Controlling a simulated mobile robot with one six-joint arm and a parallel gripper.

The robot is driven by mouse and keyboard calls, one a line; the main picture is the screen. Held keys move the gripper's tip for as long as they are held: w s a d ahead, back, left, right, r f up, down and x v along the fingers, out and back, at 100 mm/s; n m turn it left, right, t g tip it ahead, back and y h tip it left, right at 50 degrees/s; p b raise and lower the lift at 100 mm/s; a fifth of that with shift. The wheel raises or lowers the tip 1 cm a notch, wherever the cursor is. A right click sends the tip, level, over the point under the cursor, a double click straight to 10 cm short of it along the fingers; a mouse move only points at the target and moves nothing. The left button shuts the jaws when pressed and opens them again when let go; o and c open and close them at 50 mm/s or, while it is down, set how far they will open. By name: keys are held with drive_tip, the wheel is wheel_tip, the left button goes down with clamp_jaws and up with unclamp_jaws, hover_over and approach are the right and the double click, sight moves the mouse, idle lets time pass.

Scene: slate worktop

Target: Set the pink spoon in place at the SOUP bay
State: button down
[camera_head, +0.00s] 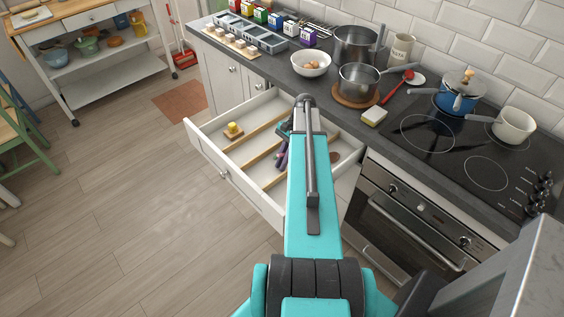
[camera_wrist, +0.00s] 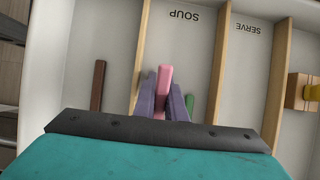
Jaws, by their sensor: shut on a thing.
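The pink spoon (camera_wrist: 164,78) shows in the wrist view as a pink bar between the two purple fingers of my gripper (camera_wrist: 162,92), which is shut on it. The rest of the spoon is hidden by the fingers and wrist. It appears over the SOUP bay (camera_wrist: 182,48), close to its left divider (camera_wrist: 143,50); its height above the drawer floor cannot be told. The SOUP label reads upside down. In the head view my gripper (camera_head: 282,158) is over the open white drawer (camera_head: 212,160), partly hidden by my arm.
A green piece (camera_wrist: 189,102) lies in the SOUP bay beside the right finger. A brown piece (camera_wrist: 98,85) lies in the bay to the left. The SERVE bay (camera_wrist: 250,65) looks clear. A yellow item on a wooden block (camera_head: 233,130) sits at the drawer's left end.

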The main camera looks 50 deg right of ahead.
drive_tip(key=c, duration=1.7)
unclamp_jaws()
drive_tip(key=shift+c, duration=0.2)
drive_tip(key=shift+r, duration=0.1)
drive_tip(key=b+v, duration=0.3)
drive_tip(key=v, duration=0.8)
drive_tip(key=shift+d+r, duration=0.2)
drive_tip(key=shift+d, duration=0.05)
drive_tip(key=shift+v, duration=1)
drive_tip(key=shift+s+a, duration=0.1)
